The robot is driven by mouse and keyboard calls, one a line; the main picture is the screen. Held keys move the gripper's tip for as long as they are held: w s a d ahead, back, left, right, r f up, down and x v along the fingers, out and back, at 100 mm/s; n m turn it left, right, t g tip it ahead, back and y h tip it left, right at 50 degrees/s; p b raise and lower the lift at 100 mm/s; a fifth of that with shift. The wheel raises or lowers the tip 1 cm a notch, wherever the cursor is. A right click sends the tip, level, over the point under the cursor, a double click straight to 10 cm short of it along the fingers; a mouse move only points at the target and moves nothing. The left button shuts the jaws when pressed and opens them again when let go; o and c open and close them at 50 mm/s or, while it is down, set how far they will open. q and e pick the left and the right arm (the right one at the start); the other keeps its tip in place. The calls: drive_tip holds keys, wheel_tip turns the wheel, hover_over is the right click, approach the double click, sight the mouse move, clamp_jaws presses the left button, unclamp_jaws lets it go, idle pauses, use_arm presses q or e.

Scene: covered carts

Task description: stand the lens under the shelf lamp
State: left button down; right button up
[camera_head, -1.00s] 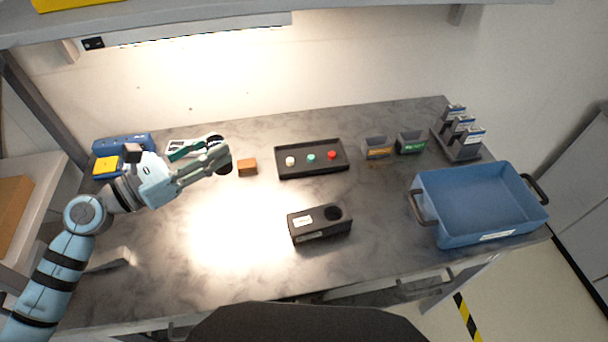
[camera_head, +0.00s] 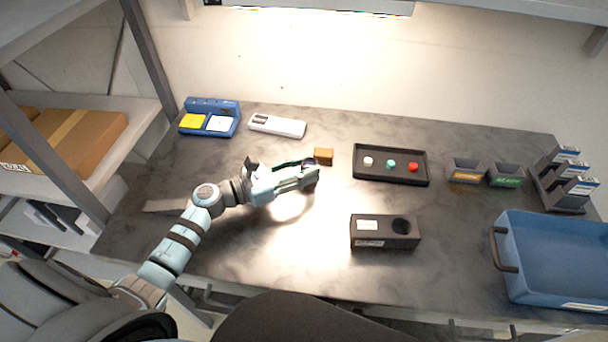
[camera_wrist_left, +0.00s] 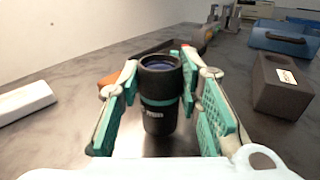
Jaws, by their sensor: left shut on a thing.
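The lens is a dark cylinder (camera_wrist_left: 161,92) with a glassy top and a teal band, upright between the teal finger pads in the left wrist view. My left gripper (camera_head: 303,174) is shut on it. In the head view the lens (camera_head: 312,171) is a small dark shape at the fingertips, in front of the orange-brown block (camera_head: 323,156). Whether its base touches the table is unclear. The shelf lamp (camera_head: 315,9) is a bright strip under the shelf at the top, and a bright patch lies on the tabletop around my left arm. My right gripper is out of view.
A black block with a round hole (camera_head: 368,242) stands front right of the lens. A black tray (camera_head: 391,179) with three coloured pieces lies to the right. Two small bins, a rack and a blue crate (camera_head: 555,262) are farther right. The front-middle tabletop is clear.

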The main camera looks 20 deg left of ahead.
use_arm(q)
drive_tip(key=shift+f, duration=0.5)
drive_tip(key=shift+f, duration=0.2)
drive_tip(key=c, duration=1.2)
unclamp_jaws()
drive_tip(key=shift+r, duration=0.1)
drive_tip(key=shift+o, duration=0.2)
